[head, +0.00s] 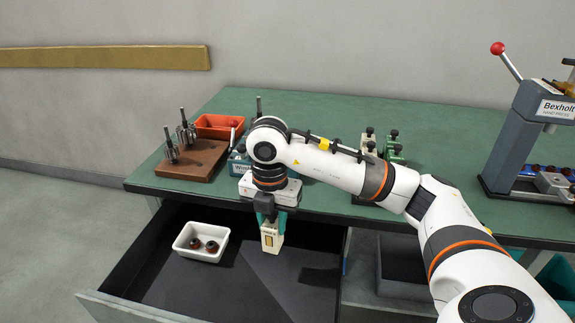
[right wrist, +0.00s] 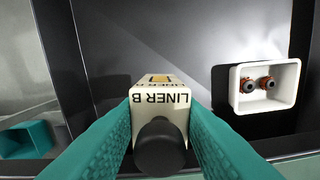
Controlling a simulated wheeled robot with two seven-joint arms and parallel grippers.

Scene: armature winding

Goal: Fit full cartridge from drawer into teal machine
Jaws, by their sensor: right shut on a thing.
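My right gripper (head: 270,212) points down over the open drawer (head: 225,285). It is shut on a cream cartridge (head: 271,238) with a small yellow window; the cartridge also shows in the right wrist view (right wrist: 160,98), marked "LINER B", with a dark round knob between the teal fingers. The cartridge hangs upright inside the drawer's outline; I cannot tell whether its lower end touches the floor. A teal-blue machine (head: 237,164) on the bench is mostly hidden behind my right wrist. My left gripper is not in view.
A white tray (head: 201,242) with two brown-black parts sits in the drawer, left of the cartridge. On the green bench stand a brown tool block (head: 195,160), an orange bin (head: 218,126), green fixtures (head: 391,146) and a hand press (head: 527,130) at right.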

